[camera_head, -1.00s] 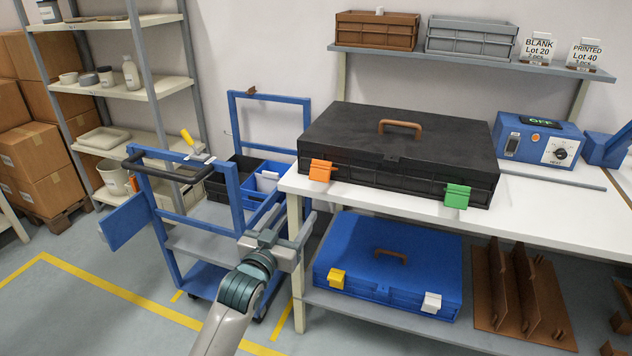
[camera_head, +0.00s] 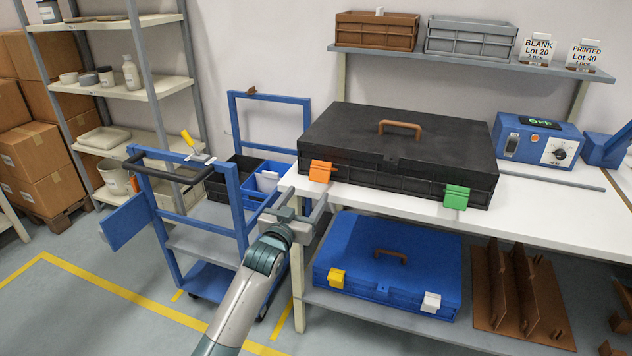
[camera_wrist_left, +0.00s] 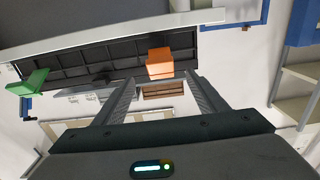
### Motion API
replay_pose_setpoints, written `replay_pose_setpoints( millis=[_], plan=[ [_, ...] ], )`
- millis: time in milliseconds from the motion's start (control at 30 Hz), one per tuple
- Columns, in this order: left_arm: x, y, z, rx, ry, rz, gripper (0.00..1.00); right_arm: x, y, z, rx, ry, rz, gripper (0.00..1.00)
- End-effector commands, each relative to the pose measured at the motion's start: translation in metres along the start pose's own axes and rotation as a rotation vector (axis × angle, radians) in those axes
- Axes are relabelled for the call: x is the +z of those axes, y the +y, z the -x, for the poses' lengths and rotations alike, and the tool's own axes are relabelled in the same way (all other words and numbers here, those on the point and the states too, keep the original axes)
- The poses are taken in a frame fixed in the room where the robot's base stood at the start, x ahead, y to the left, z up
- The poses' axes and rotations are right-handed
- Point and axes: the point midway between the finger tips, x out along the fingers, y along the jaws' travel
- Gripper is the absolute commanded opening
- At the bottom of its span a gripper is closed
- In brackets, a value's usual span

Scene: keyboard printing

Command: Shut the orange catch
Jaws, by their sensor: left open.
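The orange catch (camera_head: 320,171) is on the left part of the black case's front and stands out from it at a slant. The black case (camera_head: 400,137) lies closed on the white table. The orange catch also shows in the left wrist view (camera_wrist_left: 160,63), just beyond and between the fingertips, with a gap. My left gripper (camera_head: 306,203) is open and empty, in front of the table's left corner, below and slightly left of the catch. It shows in the left wrist view (camera_wrist_left: 160,84) with both fingers apart. My right gripper is not in view.
A green catch (camera_head: 457,197) stands out on the same case front, farther right. The white table edge (camera_head: 380,205) runs below the case. A blue case (camera_head: 388,262) lies on the lower shelf. A blue cart (camera_head: 170,235) stands close left of my left arm.

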Motion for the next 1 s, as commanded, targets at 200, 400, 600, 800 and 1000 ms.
replay_pose_setpoints(
  millis=[200,400,600,800,1000],
  plan=[
    [-0.001,0.001,-0.031,0.000,0.000,0.000,0.66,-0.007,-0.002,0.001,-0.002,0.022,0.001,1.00],
    [-0.001,0.000,-0.056,0.000,0.000,0.000,0.66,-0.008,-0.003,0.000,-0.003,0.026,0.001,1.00],
    [0.000,0.000,-0.074,0.000,0.000,0.000,0.66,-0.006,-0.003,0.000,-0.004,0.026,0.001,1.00],
    [0.000,0.000,-0.082,0.000,0.001,0.000,0.66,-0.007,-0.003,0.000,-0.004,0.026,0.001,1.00],
    [0.000,0.000,-0.084,0.000,0.000,0.000,0.66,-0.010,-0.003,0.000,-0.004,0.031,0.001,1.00]
  ],
)
